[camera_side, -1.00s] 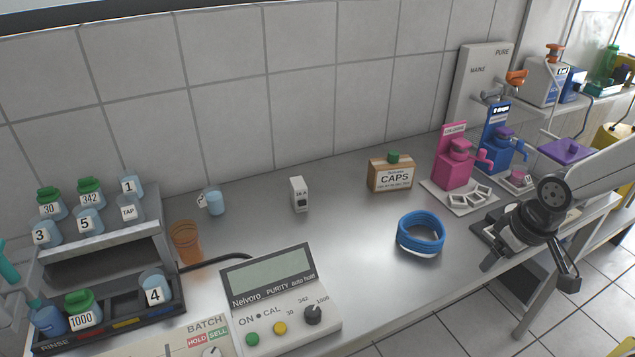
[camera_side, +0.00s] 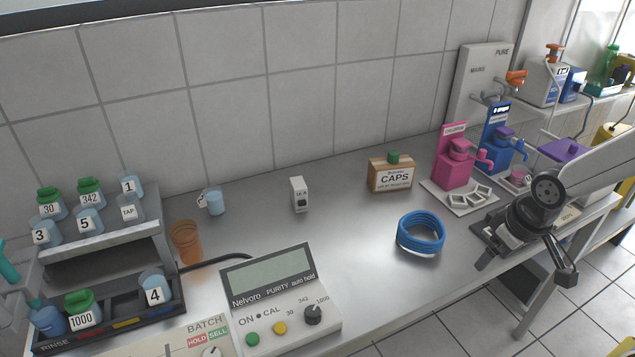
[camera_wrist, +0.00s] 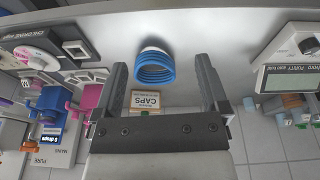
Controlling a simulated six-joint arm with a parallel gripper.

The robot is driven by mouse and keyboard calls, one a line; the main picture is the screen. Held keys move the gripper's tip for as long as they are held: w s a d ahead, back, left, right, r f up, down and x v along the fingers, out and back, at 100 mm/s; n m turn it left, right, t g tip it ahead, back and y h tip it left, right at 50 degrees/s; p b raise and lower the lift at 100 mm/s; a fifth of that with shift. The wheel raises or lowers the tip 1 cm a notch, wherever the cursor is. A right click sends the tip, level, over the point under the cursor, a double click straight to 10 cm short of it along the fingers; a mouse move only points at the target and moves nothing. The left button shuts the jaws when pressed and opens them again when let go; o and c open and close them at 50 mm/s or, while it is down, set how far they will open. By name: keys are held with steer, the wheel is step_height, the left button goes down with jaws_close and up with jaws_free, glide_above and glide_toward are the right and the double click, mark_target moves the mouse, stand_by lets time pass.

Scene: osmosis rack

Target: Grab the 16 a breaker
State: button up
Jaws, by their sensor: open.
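The 16 A breaker (camera_side: 299,195) is a small white upright block with a dark switch on its front. It stands on the metal bench near the back wall, left of the wooden CAPS box, in the side view. My gripper (camera_side: 525,270) is far to its right, over the front right part of the bench, open and empty. In the wrist view my gripper (camera_wrist: 161,68) shows two dark fingers spread wide with nothing held between them. I cannot make out the breaker clearly in the wrist view.
A blue hose coil (camera_side: 420,233) and the CAPS box (camera_side: 390,174) stand between my gripper and the breaker. A purity meter (camera_side: 279,300) is in front of the breaker. A blue-filled cup (camera_side: 215,202) stands to its left. The bench around the breaker is clear.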

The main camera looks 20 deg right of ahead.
steer(key=w+f+n+t+h, duration=0.1)
steer(key=w+n+h, duration=0.1)
steer(key=w+n, duration=0.95)
steer(key=n+t, duration=1)
steer(key=n, duration=1.2)
glide_toward(300, 186)
steer(key=a+x, duration=0.1)
steer(key=x, duration=0.3)
steer(key=shift+d+r, duration=0.15)
steer(key=shift+d, duration=0.4)
steer(key=shift+y, duration=0.3)
steer(key=shift+x, duration=1.25)
steer(key=shift+w, duration=0.15)
steer(key=shift+x, duration=2.4)
